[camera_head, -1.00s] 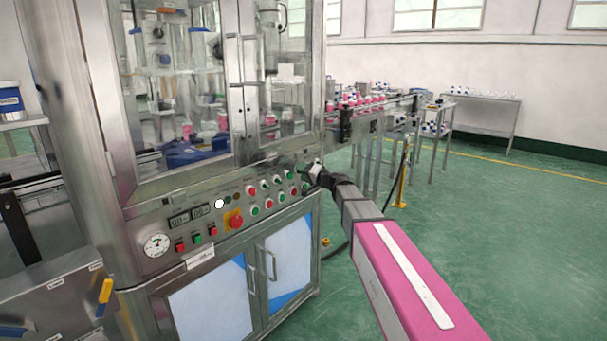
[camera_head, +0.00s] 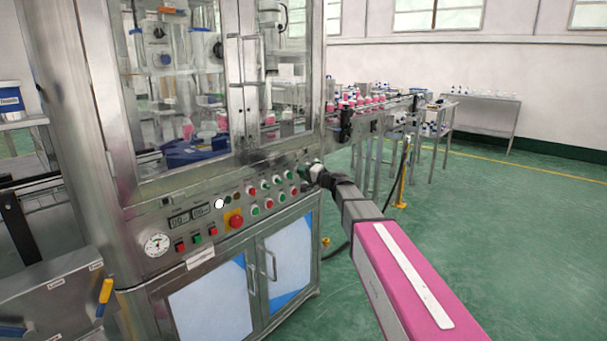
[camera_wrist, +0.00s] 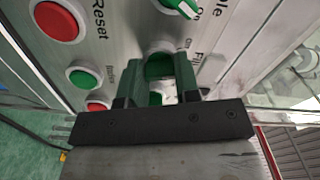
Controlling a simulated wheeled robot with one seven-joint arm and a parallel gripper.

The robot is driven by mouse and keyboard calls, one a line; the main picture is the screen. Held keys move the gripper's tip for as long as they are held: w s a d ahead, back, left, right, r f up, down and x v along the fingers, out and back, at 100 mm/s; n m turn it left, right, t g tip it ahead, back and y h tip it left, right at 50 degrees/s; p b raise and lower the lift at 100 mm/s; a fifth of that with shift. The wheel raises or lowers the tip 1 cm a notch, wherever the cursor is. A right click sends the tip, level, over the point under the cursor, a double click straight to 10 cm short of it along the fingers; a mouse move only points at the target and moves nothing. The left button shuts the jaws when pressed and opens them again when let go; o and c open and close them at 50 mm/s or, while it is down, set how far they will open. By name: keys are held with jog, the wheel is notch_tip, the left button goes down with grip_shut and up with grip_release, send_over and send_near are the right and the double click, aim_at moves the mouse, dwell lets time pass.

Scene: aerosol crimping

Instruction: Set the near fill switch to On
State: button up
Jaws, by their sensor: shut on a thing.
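The fill switch (camera_wrist: 160,68) shows in the wrist view as a green knob with a white part, beside the lettering "Fill" and "On" on the steel panel. My gripper (camera_wrist: 158,88) has its two dark green fingers on either side of this knob and is shut on it. The fingers hide much of the knob, so its exact setting cannot be read. In the head view my gripper (camera_head: 312,171) is against the right end of the control panel (camera_head: 160,218), and the switch is hidden behind it.
Another green switch (camera_wrist: 183,7) is above the held one in the wrist view. A red button (camera_wrist: 58,20) by "Reset" and a green button (camera_wrist: 83,77) are to the left. A conveyor (camera_head: 375,118) with pink cans runs behind my arm. The green floor to the right is clear.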

jog(key=shift+m, duration=4.9)
jog(key=o, duration=0.9)
jog(key=v, duration=1.1)
jog(key=shift+a, duration=0.1)
